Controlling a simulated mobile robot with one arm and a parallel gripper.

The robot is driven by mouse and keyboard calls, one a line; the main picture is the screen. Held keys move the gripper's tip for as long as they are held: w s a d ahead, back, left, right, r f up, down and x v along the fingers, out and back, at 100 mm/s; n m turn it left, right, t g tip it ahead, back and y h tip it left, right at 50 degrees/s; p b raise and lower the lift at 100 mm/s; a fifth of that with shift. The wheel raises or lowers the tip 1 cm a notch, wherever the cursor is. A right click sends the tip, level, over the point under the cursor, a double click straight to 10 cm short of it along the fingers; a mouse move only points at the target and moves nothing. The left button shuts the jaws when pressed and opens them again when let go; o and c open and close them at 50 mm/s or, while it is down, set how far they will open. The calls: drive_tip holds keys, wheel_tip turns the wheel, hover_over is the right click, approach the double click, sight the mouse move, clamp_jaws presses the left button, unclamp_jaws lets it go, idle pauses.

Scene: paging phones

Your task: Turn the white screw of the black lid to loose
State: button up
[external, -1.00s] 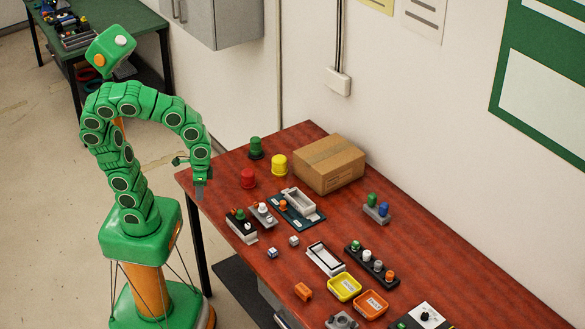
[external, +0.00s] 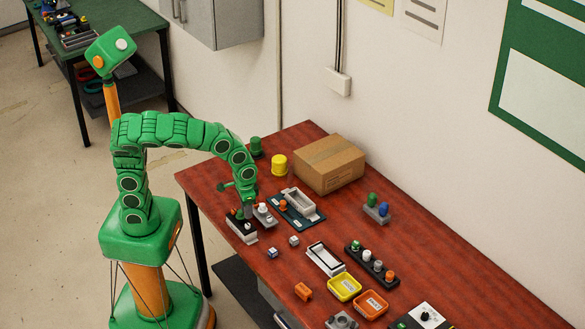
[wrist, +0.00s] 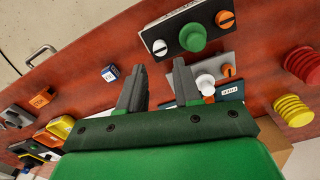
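The black lid (wrist: 182,38) sits on a pale block, and it also shows in the external view (external: 236,222). It carries a green knob (wrist: 193,37) in the middle, an orange screw (wrist: 225,19) at one end and the white slotted screw (wrist: 159,47) at the other. I cannot make out the white screw in the external view. My gripper (wrist: 159,65) is open and empty, its fingers pointing toward the lid. The white screw shows just beyond the fingertips, between them in the picture. In the external view my gripper (external: 249,209) is over the lid's area; contact is unclear.
Close beside stands a grey-lidded block with a white knob (wrist: 205,83) and an orange screw. A teal board (external: 315,217) with a grey container lies beyond. Red (wrist: 303,65) and yellow (wrist: 293,110) ribbed pieces stand nearby. A small blue-white cube (wrist: 110,73) lies apart.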

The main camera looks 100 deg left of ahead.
sight(248, 224)
drive_tip(key=shift+f, duration=3.35)
clamp_jaws()
